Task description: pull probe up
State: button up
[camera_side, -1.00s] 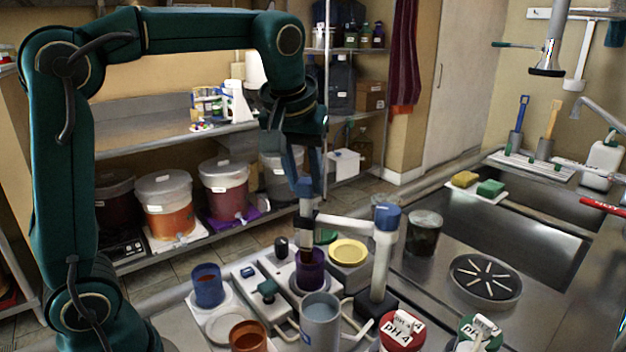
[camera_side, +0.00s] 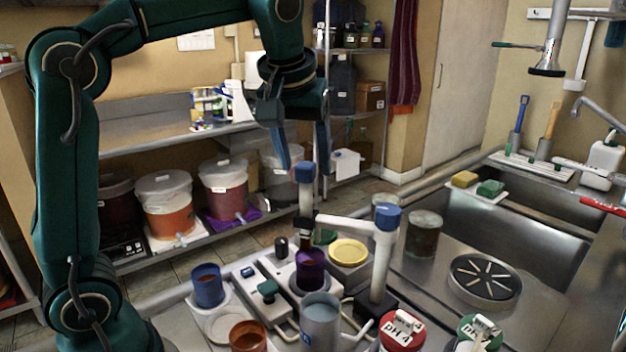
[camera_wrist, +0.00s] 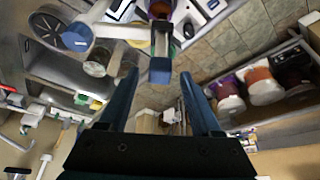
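The probe (camera_side: 306,198) is upright with a blue cap, held by the clip of the white stand arm (camera_side: 345,224). Its lower end is over the purple cup (camera_side: 310,275); I cannot tell whether the tip is clear of the rim. In the wrist view the blue cap (camera_wrist: 160,72) shows between the fingertips. My gripper (camera_side: 303,168) is open, its fingers spread apart on both sides of and just above the cap, not visibly touching it.
A stand post with a blue top (camera_side: 387,217) rises right of the probe. A grey mug (camera_side: 320,322), a blue cup (camera_side: 208,286), a yellow-lidded jar (camera_side: 348,252) and a red pH 4 pot (camera_side: 400,333) crowd the bench. The air above the probe is open.

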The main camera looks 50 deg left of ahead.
jog(key=shift+v, duration=2.55)
